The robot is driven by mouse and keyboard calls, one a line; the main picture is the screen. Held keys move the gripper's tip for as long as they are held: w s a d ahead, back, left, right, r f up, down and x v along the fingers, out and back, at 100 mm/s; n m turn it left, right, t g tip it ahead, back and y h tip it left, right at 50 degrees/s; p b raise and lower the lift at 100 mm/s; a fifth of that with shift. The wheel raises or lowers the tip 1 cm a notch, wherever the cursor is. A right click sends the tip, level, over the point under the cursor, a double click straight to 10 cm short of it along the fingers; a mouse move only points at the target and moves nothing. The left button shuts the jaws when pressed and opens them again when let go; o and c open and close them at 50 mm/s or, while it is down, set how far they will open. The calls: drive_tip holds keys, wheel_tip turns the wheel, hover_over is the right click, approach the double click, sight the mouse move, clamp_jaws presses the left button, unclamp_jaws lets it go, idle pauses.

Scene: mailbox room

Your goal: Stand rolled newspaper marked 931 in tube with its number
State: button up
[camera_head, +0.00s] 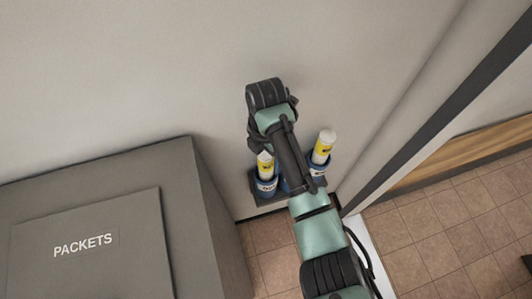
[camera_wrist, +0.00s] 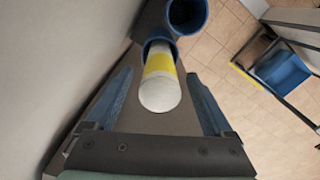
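In the wrist view my gripper (camera_wrist: 160,84) is open, with one blue finger on each side of a white rolled newspaper (camera_wrist: 160,92) with a yellow band. Gaps show between roll and fingers. The roll stands in a blue tube (camera_wrist: 152,45); a second blue tube (camera_wrist: 204,18) beside it looks empty. In the head view one banded roll (camera_head: 265,161) stands in a left blue tube (camera_head: 265,187), and another roll (camera_head: 322,146) in a right blue tube (camera_head: 317,167). My arm hides the part between and my fingertips. I cannot read the numbers.
A grey cabinet marked PACKETS (camera_head: 82,245) stands on the left. The wall (camera_head: 150,70) is close behind the tubes. A dark frame (camera_head: 440,115) rises on the right. The wrist view shows a blue bin (camera_wrist: 283,72) in a dark stand beyond open tiled floor (camera_wrist: 225,50).

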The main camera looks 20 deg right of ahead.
wheel_tip(320, 180, up, 13)
drive_tip(key=p, duration=0.1)
idle(0.6)
idle(0.6)
